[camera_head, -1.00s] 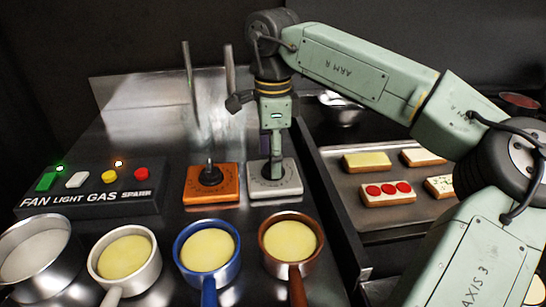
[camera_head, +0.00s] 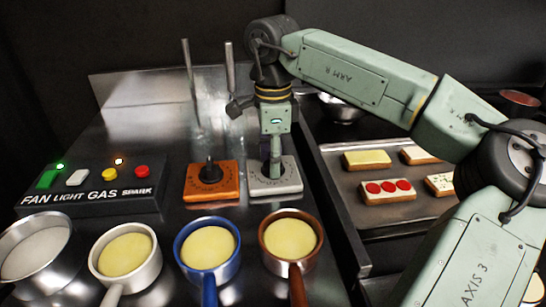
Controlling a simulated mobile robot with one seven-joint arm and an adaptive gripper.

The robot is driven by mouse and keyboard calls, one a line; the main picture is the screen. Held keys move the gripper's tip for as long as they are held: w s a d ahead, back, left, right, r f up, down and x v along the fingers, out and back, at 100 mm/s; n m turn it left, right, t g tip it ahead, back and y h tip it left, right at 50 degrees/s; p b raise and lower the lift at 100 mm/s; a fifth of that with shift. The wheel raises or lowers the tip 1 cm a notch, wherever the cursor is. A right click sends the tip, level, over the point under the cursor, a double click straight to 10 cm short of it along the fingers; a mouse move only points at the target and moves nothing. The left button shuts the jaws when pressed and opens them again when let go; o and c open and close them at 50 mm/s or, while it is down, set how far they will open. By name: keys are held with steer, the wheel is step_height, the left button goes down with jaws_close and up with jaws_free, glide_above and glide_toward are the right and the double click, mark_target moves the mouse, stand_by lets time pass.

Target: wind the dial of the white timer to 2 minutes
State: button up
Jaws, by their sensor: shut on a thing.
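The white timer (camera_head: 289,186) is a pale square block with a round dial face, on the steel counter right of the orange timer (camera_head: 225,190). My gripper (camera_head: 275,172) points straight down over it and is shut on its dial knob, which the fingers mostly hide. The dial's marks are too small and too covered to read, so I cannot tell its setting. The orange timer has a black knob standing free.
A button box (camera_head: 92,190) with green, white, yellow and red buttons is at left. Several pots stand along the front, including a blue pot (camera_head: 208,248) and a brown pot (camera_head: 291,242). A tray (camera_head: 335,165) of toasts is at right.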

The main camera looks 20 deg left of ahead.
steer(key=c, duration=0.3)
steer(key=shift+m, duration=0.3)
steer(key=shift+m+b, duration=0.45)
steer(key=shift+m, duration=0.75)
steer(key=shift+m+b, duration=0.4)
steer(key=shift+m, duration=1.5)
steer(key=o, duration=1.2)
